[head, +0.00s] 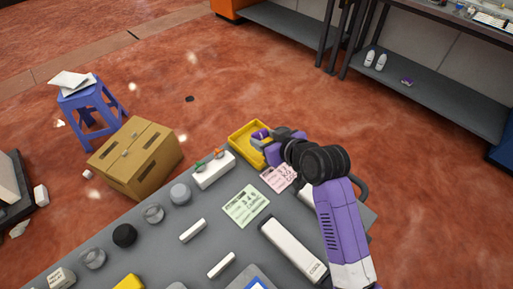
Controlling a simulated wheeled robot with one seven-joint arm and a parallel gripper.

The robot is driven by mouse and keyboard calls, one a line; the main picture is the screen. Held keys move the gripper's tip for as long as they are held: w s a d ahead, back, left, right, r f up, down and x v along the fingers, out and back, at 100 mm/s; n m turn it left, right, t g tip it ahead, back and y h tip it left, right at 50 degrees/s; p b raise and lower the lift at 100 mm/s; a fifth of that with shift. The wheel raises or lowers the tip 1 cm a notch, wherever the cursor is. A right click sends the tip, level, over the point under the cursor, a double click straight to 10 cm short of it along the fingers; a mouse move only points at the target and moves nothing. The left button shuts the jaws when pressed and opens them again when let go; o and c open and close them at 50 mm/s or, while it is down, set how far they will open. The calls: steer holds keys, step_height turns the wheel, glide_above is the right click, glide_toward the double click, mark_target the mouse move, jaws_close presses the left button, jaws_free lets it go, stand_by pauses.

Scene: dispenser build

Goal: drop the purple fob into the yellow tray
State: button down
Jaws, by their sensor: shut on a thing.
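The yellow tray (238,138) sits at the far edge of the grey table, partly covered by my gripper. My gripper (264,140) reaches in from the right at the tray's right side. It is shut on a small purple thing, the purple fob (260,133), which appears over the tray. The fob is small and partly hidden by the gripper. I cannot tell whether it touches the tray floor.
A white block with coloured buttons (214,170) stands left of the tray. A pink card (277,178) and a green card (245,206) lie nearby. A long white box (292,248) and several round jars are on the table. A cardboard box (136,158) stands beyond.

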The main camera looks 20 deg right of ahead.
steer(key=shift+f+b, duration=0.95)
steer(key=shift+f, duration=0.45)
steer(key=c, duration=0.6)
jaws_free()
steer(key=shift+c, duration=0.2)
steer(key=shift+r, duration=0.1)
steer(key=v, duration=0.7)
steer(key=shift+s+d, duration=0.1)
steer(key=shift+s, duration=0.05)
steer(key=shift+s+r, duration=0.15)
steer(key=shift+s, duration=0.05)
